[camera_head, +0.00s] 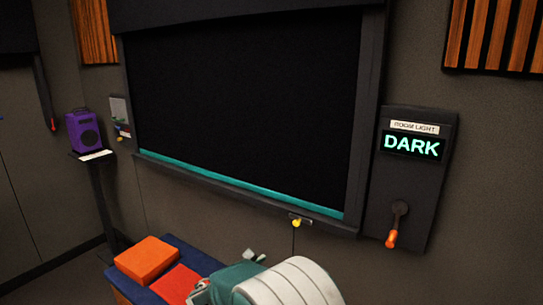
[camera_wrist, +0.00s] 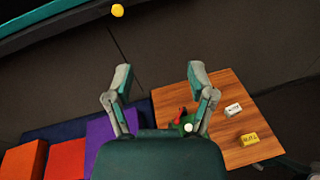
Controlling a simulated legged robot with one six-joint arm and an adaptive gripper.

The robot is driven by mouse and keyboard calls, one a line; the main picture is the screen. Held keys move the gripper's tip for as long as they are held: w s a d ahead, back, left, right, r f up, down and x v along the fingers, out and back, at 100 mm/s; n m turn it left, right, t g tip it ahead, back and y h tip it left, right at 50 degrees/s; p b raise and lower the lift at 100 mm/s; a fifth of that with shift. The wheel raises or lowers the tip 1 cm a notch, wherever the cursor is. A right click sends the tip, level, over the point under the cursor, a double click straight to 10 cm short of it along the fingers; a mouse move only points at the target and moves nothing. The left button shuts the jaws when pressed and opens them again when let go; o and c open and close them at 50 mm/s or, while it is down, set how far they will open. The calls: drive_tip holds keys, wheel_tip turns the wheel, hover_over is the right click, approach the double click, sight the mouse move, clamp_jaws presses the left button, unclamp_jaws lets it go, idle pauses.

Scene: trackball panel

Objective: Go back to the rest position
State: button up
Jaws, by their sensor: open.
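My gripper (camera_wrist: 160,76) is open and empty in the wrist view, its two teal and grey fingers spread apart.
A wall panel (camera_head: 440,190) at right reads DARK, with its orange-handled lever (camera_head: 393,230) pointing down. A large black screen (camera_head: 240,100) fills the wall; a yellow knob (camera_head: 297,223) hangs below. A purple speaker (camera_head: 84,131) stands left. Orange, red blocks (camera_head: 147,258) sit on a blue surface.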

drive_tip(key=s+d+r+m+g+y, duration=0.1)
drive_tip(key=s+d+r+m+g, duration=0.3)
drive_tip(key=s+d+m, duration=0.3)
drive_tip(key=s+d+r+m+g+y, duration=0.2)
drive_tip(key=s+d+r+m+g, duration=0.15)
drive_tip(key=s+d+m, duration=0.4)
drive_tip(key=s+d+r+m+y, duration=0.1)
drive_tip(key=s+m+y, duration=0.7)
drive_tip(key=s, duration=0.9)
drive_tip(key=m+t, duration=0.1)
drive_tip(key=m, duration=0.2)
drive_tip(key=shift+s+r, duration=0.25)
drive_tip(key=shift+r, duration=0.05)
drive_tip(key=shift+d, duration=0.15)
drive_tip(key=shift+c, duration=1)
